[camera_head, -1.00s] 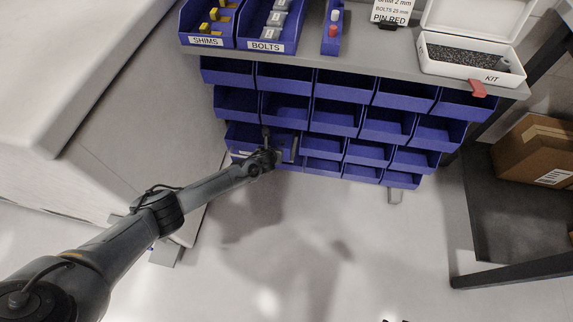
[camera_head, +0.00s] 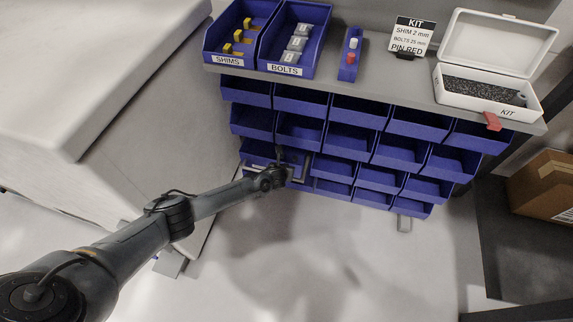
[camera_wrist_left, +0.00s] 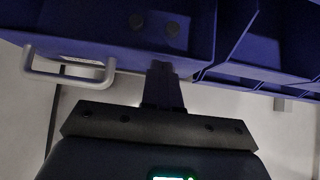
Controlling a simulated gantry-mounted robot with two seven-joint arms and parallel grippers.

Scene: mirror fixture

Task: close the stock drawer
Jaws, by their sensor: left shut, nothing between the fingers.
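The stock drawer, a blue bin front with a pale bar handle, fills the upper left of the left wrist view (camera_wrist_left: 110,30). In the head view it appears to be the lower left bin of the rack (camera_head: 256,152), partly hidden by my arm. My left gripper (camera_head: 284,172) is at its front. In the left wrist view its closed fingers (camera_wrist_left: 163,70) point at the lower edge of the drawer front, right of the handle (camera_wrist_left: 70,72). The fingers hold nothing. I cannot tell whether they touch the front. My right gripper is not in view.
Blue bins fill the rack under a grey worktop (camera_head: 390,98). On top stand a shims bin (camera_head: 228,60), a bolts bin (camera_head: 285,68), a small pin holder (camera_head: 349,70), a sign (camera_head: 408,38) and an open kit box (camera_head: 487,108). A grey cabinet is at left; the floor in front is clear.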

